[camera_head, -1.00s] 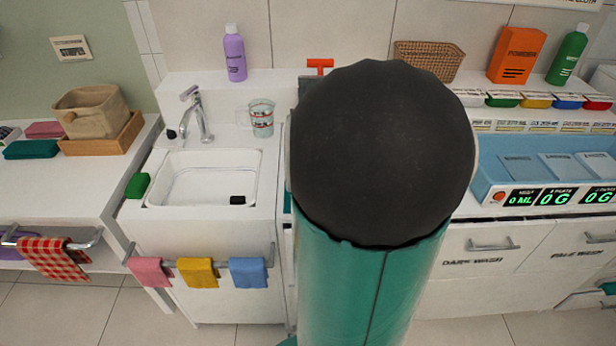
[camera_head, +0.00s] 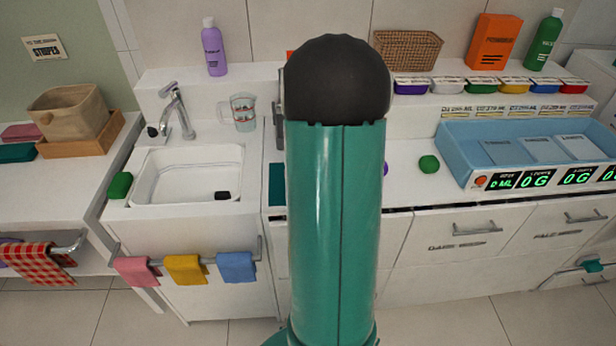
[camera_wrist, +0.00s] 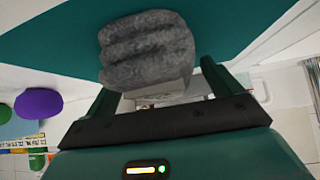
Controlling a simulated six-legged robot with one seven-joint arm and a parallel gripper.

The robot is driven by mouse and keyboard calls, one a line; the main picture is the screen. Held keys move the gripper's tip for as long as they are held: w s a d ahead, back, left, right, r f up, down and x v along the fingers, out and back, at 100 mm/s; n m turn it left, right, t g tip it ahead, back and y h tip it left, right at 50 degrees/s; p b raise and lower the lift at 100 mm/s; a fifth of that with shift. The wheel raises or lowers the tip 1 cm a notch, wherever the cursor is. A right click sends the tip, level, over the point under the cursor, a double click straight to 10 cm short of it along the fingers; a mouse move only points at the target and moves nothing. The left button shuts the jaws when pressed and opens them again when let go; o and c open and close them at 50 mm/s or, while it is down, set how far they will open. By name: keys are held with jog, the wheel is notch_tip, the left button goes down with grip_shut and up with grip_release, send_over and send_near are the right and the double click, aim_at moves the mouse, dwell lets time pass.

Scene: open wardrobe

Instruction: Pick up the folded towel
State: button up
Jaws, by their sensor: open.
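A grey folded towel (camera_wrist: 147,48) with rounded, layered folds shows in the wrist view, at the top centre against a dark teal surface (camera_wrist: 60,62). My gripper (camera_wrist: 157,78) is open, with one finger on either side of the towel's lower part in the picture. The towel overlaps the left finger in the picture; I cannot tell whether they touch. In the head view my arm hides the towel and gripper. A strip of teal mat (camera_head: 277,185) shows left of my arm on the white counter.
A purple round thing (camera_wrist: 38,104) lies beside the teal surface. A green one (camera_head: 429,164) lies on the counter, left of a blue tray (camera_head: 455,150). A sink (camera_head: 187,176) and a measuring cup (camera_head: 243,112) are at left. Small cloths hang on the front rail.

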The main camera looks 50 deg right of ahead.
jog(key=shift+c, duration=0.4)
jog(key=c, duration=1.1)
jog(key=shift+o, duration=0.2)
jog(key=shift+w, duration=0.1)
jog(key=shift+d+r, duration=0.1)
